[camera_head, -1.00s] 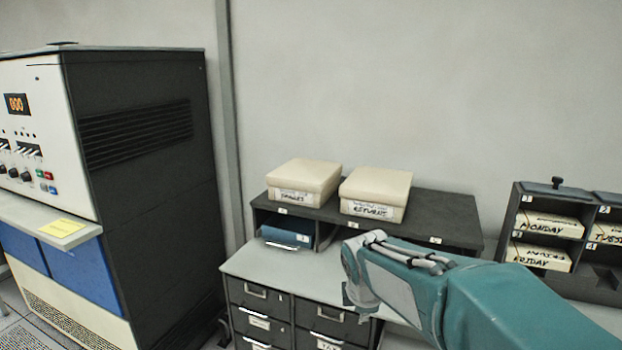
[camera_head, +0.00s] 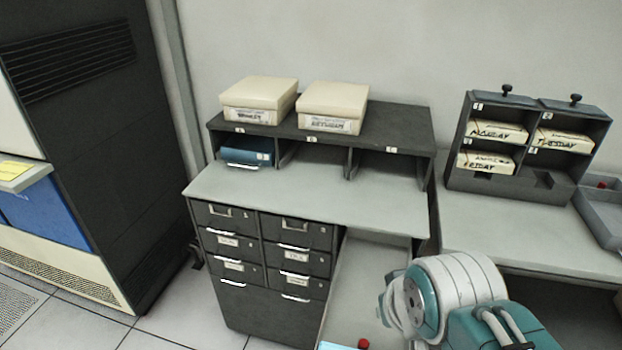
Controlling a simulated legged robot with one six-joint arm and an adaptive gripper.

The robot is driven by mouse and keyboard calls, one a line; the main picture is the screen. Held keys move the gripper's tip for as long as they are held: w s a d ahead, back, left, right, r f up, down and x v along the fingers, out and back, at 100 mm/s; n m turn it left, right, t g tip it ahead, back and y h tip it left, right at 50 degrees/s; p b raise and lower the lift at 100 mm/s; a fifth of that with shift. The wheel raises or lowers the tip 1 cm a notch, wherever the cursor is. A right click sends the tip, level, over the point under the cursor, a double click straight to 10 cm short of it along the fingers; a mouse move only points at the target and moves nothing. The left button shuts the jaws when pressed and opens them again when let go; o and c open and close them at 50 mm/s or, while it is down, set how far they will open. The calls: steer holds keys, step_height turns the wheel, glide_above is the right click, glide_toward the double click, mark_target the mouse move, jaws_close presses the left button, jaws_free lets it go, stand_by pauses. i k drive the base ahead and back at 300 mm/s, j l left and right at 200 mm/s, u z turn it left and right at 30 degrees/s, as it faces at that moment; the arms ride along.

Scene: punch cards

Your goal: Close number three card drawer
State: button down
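A dark desk cabinet (camera_head: 262,309) holds two columns of small card drawers below a pale desktop. The left column has a top drawer (camera_head: 224,218), a middle drawer (camera_head: 215,244) and a lower drawer (camera_head: 218,268). The right column has a top drawer (camera_head: 315,235), a middle drawer (camera_head: 275,257) and a lower drawer (camera_head: 280,280). Their fronts look roughly level with one another. Their small number tags are too blurred to tell which is number three. My teal and white arm is at the lower right, right of the drawers. My gripper's fingers are not visible.
The desktop (camera_head: 310,200) is clear in front of a dark shelf (camera_head: 395,128) bearing two cream boxes. A blue binder-like item (camera_head: 247,151) sits in its left bay. A card rack (camera_head: 455,183) stands at right. A tall dark machine (camera_head: 95,150) stands left.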

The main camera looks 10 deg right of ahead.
mark_target(365, 257)
steer(key=k+l+u, duration=0.1)
steer(key=k+u, duration=0.15)
steer(key=k, duration=0.3)
steer(key=k+l+u, duration=0.1)
steer(key=l, duration=0.15)
steer(key=k+l+u, duration=0.1)
steer(key=k+l, duration=0.05)
steer(key=l, duration=0.1)
